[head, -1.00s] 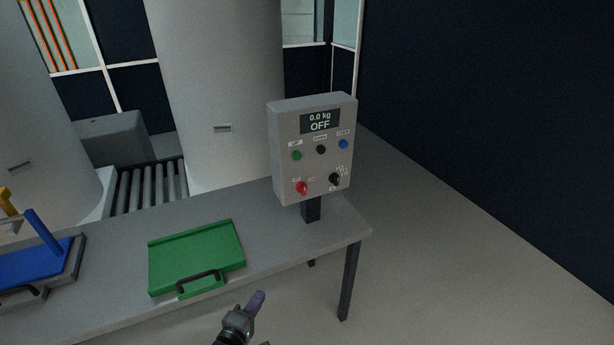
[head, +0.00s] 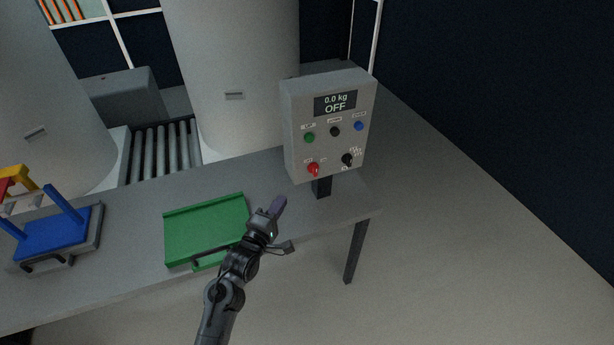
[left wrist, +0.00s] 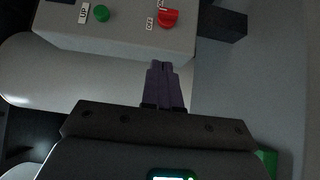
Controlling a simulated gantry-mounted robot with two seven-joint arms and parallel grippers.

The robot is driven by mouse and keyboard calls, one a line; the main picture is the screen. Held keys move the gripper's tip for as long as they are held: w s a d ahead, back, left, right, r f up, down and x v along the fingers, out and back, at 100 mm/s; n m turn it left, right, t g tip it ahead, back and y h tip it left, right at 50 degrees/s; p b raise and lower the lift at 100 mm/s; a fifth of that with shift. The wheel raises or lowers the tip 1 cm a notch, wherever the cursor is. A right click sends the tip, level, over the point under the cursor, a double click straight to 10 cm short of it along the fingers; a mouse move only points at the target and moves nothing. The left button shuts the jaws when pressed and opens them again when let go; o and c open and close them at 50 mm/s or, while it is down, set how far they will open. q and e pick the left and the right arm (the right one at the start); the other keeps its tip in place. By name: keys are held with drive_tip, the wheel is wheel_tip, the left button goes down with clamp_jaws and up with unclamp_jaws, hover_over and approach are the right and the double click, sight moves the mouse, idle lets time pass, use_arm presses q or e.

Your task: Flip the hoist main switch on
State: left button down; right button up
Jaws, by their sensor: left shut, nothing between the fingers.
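The grey control box (head: 299,125) stands on a short dark post at the right end of the table. Its display (head: 335,104) reads 0.0 kg and OFF. The red main switch (head: 313,169) sits at the box's lower left. In the left wrist view the red switch (left wrist: 168,18) shows beside an OFF label, ahead of the fingertips. My left gripper (head: 280,204) is shut and empty, below and left of the box, apart from the switch. Its purple fingers (left wrist: 164,83) are pressed together in the left wrist view. My right gripper is not in view.
The box also has a green button (head: 309,138), a black button (head: 334,132), a blue button (head: 359,126) and a black knob (head: 347,159). A green tray (head: 205,222) and a blue fixture (head: 50,236) lie on the grey table (head: 130,245). Open floor lies to the right.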

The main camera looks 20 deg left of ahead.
use_arm(q)
drive_tip(key=shift+w, duration=0.1)
drive_tip(key=b, duration=0.2)
approach(312, 169)
drive_tip(key=w+a, duration=0.2)
drive_tip(key=w, duration=0.1)
drive_tip(key=shift+w+d+r, duration=0.25)
drive_tip(key=shift+w+d, duration=0.35)
drive_tip(key=shift+w, duration=0.15)
drive_tip(key=shift+w+d, duration=0.55)
drive_tip(key=shift+d, duration=0.1)
